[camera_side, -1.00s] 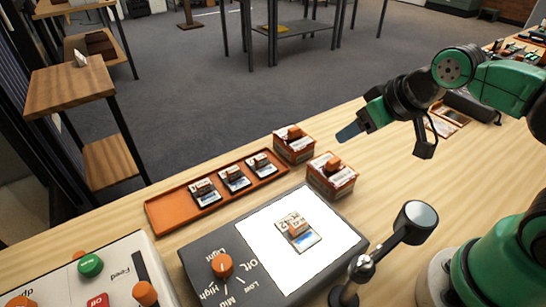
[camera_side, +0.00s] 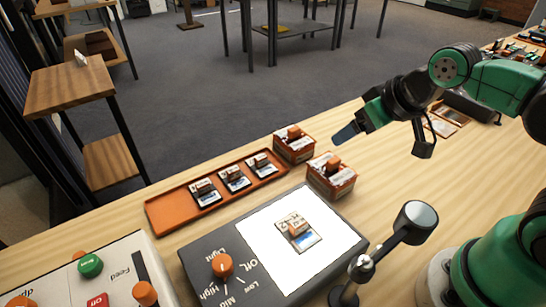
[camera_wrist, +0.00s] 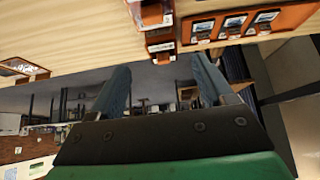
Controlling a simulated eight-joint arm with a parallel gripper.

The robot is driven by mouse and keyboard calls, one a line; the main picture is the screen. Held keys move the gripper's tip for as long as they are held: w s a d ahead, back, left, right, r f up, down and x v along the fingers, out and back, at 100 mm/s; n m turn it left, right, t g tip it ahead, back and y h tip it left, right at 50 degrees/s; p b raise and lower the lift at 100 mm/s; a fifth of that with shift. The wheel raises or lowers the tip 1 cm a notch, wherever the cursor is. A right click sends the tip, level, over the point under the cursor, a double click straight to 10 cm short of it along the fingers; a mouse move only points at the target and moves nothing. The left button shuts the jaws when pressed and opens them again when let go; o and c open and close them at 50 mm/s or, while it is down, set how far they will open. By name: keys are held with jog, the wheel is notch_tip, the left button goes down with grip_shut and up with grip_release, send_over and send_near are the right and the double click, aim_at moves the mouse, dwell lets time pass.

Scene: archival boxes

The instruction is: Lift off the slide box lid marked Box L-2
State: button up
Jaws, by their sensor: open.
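Two small orange-and-white boxes with orange knobs on their lids stand on the wooden table: a far box (camera_side: 294,150) and a near box (camera_side: 331,182). Their markings are too small to read, so I cannot tell which is Box L-2. My gripper (camera_side: 346,133) is above the table, to the right of the far box and above the near one, apart from both. Its blue fingers are spread and empty in the wrist view (camera_wrist: 163,82). Both boxes show at the top of that view, one box (camera_wrist: 152,13) above the other box (camera_wrist: 161,46).
A light panel (camera_side: 200,259) holds one slide (camera_side: 297,237). A jointed lamp-like stand (camera_side: 385,245) rises at its right.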

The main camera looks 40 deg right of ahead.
aim_at(334, 159)
jog(key=f, duration=0.1)
jog(key=w+f+g, duration=0.1)
jog(key=f+g, duration=0.1)
jog(key=shift+w+d+f, duration=0.25)
jog(key=shift+f, duration=0.1)
jog(key=shift+g, duration=0.3)
jog(key=shift+x, duration=2.85)
grip_shut()
